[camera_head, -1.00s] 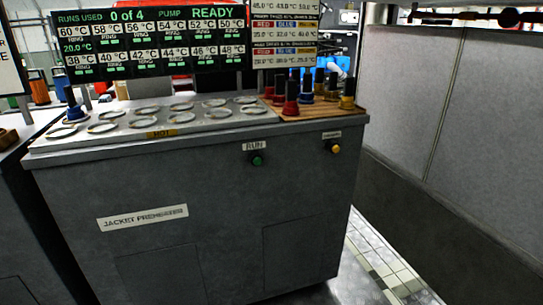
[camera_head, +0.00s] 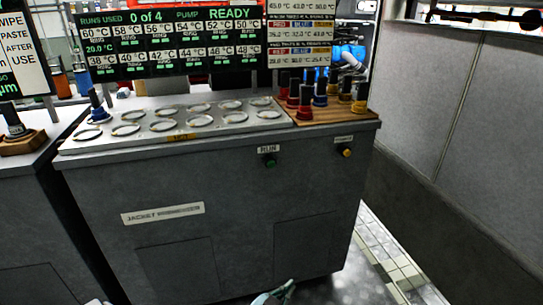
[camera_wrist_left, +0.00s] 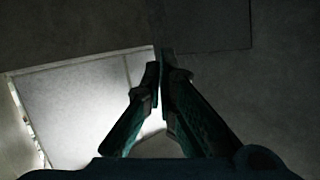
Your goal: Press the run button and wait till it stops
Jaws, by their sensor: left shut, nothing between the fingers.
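The green run button (camera_head: 270,162) sits on the front panel of the grey jacket preheater (camera_head: 200,245), under a RUN label. The display board (camera_head: 165,40) above reads 0 of 4 runs used and READY. My left gripper (camera_head: 288,287) just enters at the bottom edge of the head view, below and apart from the button. In the left wrist view its fingers (camera_wrist_left: 160,68) are shut with nothing between them, and the button does not show there. My right gripper is not in view.
Several red, blue and yellow-based pegs stand on a wooden board (camera_head: 330,114) on top. A grey wall panel (camera_head: 470,130) stands at the right.

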